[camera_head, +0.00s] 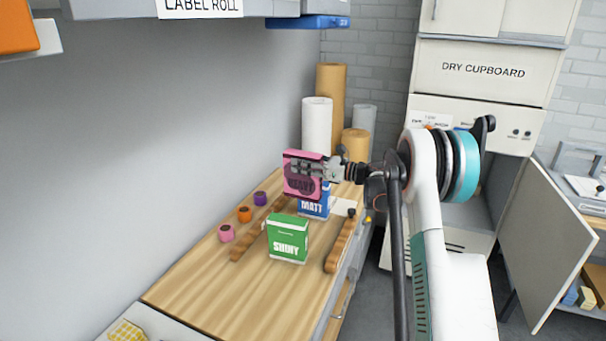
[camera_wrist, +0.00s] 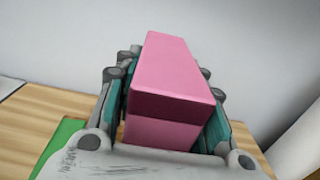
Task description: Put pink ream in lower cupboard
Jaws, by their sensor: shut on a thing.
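The pink ream (camera_head: 302,174) is a box-shaped pack with dark lettering, held up over the wooden worktop in the head view. My gripper (camera_head: 328,170) is shut on it. In the wrist view the pink ream (camera_wrist: 170,85) sits between both fingers, with teal pads against its sides. The dry cupboard (camera_head: 480,75) stands at the back right under its label. Its lower part has an open compartment (camera_head: 465,212), partly hidden by my arm, and a grey door (camera_head: 548,240) swung open to the right.
A green SHINY pack (camera_head: 288,240) and a blue MATT pack (camera_head: 313,207) stand on the worktop (camera_head: 200,280), near two wooden rails (camera_head: 342,240). Small coloured rolls (camera_head: 244,214) lie left. Tall paper rolls (camera_head: 317,125) stand behind. Grey floor lies before the cupboard.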

